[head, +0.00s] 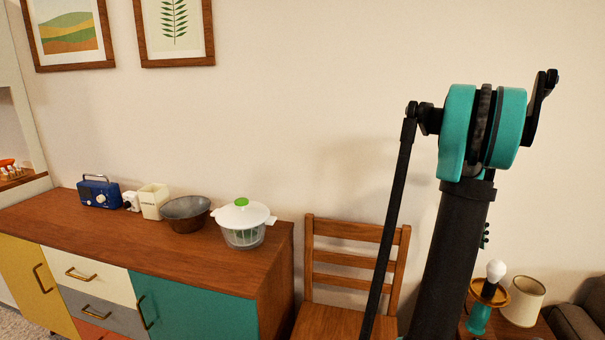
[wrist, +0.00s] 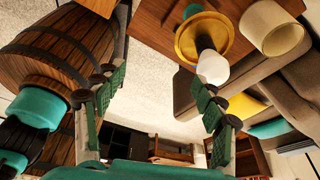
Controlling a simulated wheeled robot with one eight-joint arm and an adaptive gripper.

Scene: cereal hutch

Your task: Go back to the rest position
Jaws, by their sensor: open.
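My gripper (wrist: 157,78) shows in the wrist view with its two green padded fingers spread wide apart. Nothing is between them and it holds nothing. Behind the right finger is a lamp base with a brass-yellow disc (wrist: 205,38) and a white bulb (wrist: 213,67); the bulb looks close to that fingertip in the picture, but I cannot tell the real gap.
A cream lampshade (head: 523,301) stands beside the lamp. A wooden chair (head: 355,232) is between my arm and the sideboard (head: 150,240), which bears a radio, a bowl and a salad spinner (head: 242,222). The wrist view shows a barrel (wrist: 60,50) at left and a sofa (wrist: 245,82) at right.

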